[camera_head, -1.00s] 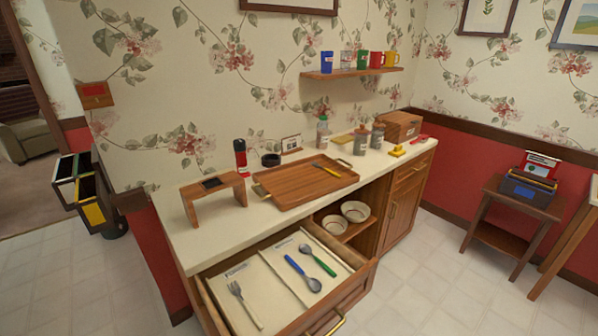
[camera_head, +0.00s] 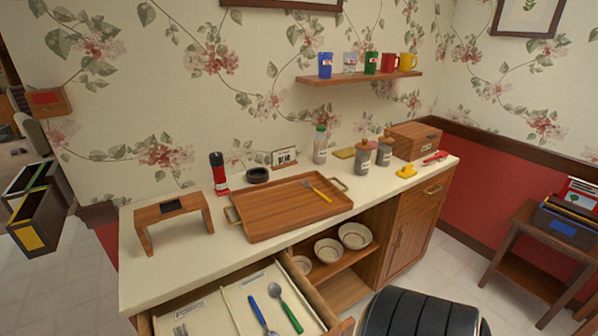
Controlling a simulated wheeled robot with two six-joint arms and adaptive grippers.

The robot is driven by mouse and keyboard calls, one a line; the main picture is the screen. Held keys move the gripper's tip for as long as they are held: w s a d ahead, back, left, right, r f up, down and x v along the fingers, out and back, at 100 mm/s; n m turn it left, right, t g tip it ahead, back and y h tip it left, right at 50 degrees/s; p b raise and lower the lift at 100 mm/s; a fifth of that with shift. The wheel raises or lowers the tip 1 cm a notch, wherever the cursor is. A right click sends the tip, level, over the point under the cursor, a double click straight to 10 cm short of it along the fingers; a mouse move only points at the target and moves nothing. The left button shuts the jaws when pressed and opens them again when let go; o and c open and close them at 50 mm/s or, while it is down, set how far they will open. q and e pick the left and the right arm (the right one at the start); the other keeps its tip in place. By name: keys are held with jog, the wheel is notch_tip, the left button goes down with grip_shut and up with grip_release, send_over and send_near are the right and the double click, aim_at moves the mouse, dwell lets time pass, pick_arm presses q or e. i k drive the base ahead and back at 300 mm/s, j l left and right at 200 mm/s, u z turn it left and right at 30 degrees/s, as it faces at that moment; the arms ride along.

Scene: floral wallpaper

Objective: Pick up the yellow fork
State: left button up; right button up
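The yellow fork (camera_head: 316,189) lies on the wooden tray (camera_head: 266,225) on the cream countertop. Its yellow handle points to the lower right, and its grey tines point to the upper left. Nothing covers it. Neither gripper shows in the head view. A black ribbed part of my own body fills the bottom right.
An open drawer (camera_head: 233,308) at the front holds a blue-handled utensil (camera_head: 258,315) and a green-handled spoon (camera_head: 286,309). A small wooden stand (camera_head: 172,216) is left of the tray. A red flashlight (camera_head: 219,174) stands behind it. Jars (camera_head: 363,161) stand behind right.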

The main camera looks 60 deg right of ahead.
aim_at(325, 198)
jog(key=l, duration=0.45)
jog(key=k+l+u, duration=0.1)
jog(key=l, duration=0.35)
jog(key=k+l, duration=0.15)
jog(key=l, duration=0.3)
jog(key=k+l+u, duration=0.1)
jog(key=l, duration=0.35)
jog(key=k+l, duration=0.1)
jog(key=l, duration=0.35)
jog(key=k+l+u, duration=0.1)
jog(key=l, duration=0.3)
jog(key=k+l, duration=0.1)
jog(key=l, duration=0.35)
jog(key=k+l+u, duration=0.1)
jog(key=l, duration=0.35)
